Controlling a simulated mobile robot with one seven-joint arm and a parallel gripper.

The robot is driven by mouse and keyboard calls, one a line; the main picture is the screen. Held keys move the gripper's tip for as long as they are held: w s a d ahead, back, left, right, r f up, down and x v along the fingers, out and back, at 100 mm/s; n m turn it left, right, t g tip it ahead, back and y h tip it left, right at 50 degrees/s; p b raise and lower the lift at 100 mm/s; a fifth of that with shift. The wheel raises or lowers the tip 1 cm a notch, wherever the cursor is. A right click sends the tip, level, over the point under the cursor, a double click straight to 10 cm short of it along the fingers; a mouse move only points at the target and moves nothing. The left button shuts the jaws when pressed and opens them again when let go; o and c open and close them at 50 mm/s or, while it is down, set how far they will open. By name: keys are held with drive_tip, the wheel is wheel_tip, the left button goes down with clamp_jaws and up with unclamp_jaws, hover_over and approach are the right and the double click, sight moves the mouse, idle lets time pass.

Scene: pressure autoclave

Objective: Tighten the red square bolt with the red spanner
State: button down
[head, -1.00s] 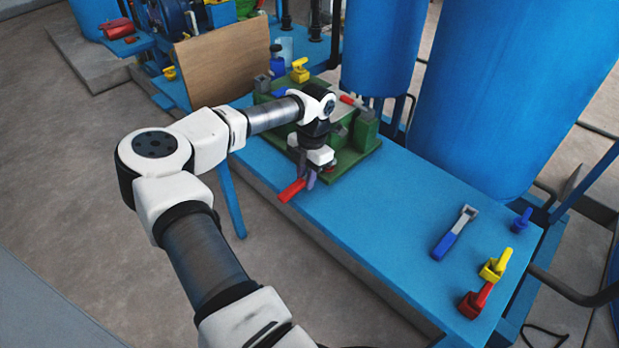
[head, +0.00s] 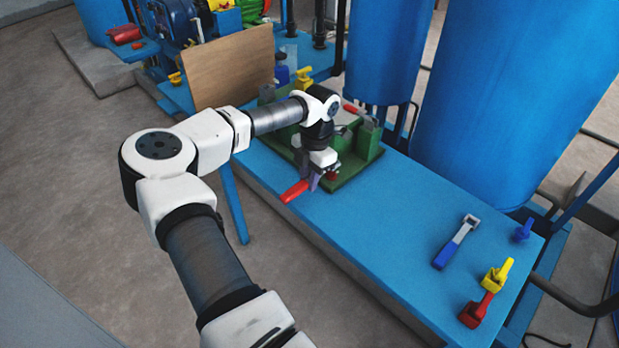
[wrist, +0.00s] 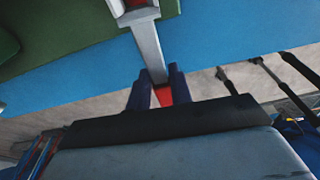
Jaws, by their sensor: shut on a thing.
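My gripper (head: 314,182) is at the near edge of the green fixture (head: 347,182) on the blue bench. It is shut on the red spanner (head: 295,191), whose red handle sticks out toward the lower left. In the wrist view the two dark fingers (wrist: 159,82) close around the spanner, with its grey shaft (wrist: 149,45) running up and its red handle below. The spanner's head is at the top of the wrist view around a red part (wrist: 138,14), which looks like the red square bolt. The bolt is also partly seen beside my gripper in the head view (head: 333,175). Its seating is cut off.
A blue spanner (head: 455,243), a blue piece (head: 523,231), a yellow piece (head: 498,275) and a red piece (head: 476,311) lie at the bench's right end. A brown board (head: 229,66) stands behind my arm. Blue tanks (head: 500,100) stand behind the bench. The bench middle (head: 400,215) is clear.

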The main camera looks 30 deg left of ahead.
drive_tip(key=shift+r+p, duration=0.9)
drive_tip(key=shift+r, duration=0.7)
drive_tip(key=shift+f, duration=0.15)
